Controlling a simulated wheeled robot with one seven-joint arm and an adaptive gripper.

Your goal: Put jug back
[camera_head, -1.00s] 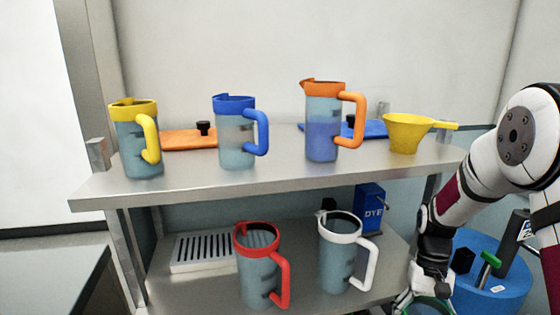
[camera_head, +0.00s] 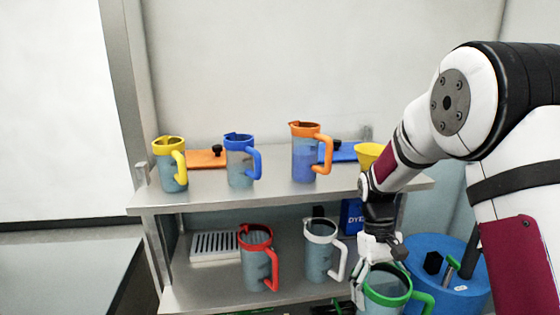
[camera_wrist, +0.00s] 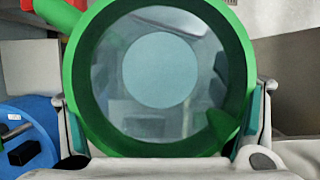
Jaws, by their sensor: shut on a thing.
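My gripper (camera_head: 372,262) is shut on the green-rimmed jug (camera_head: 386,299), in front of the lower shelf at its right end. The jug looks upright, its green handle on the right; its lower part is cut off by the frame. In the wrist view my gripper (camera_wrist: 165,108) has a finger on each side of the green-rimmed jug (camera_wrist: 240,62), and I look into its open top. On the lower shelf stand a red-rimmed jug (camera_head: 254,262) and a white-rimmed jug (camera_head: 318,260). The upper shelf holds yellow (camera_head: 172,178), blue (camera_head: 240,168) and orange (camera_head: 304,163) jugs.
A blue drum (camera_head: 465,298) stands right of the held jug. A blue DYE box (camera_head: 351,216) is behind the white-rimmed jug. A yellow funnel (camera_head: 367,153) on the upper shelf (camera_head: 210,200) is partly behind my arm. A slotted tray (camera_head: 212,246) lies at the lower left.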

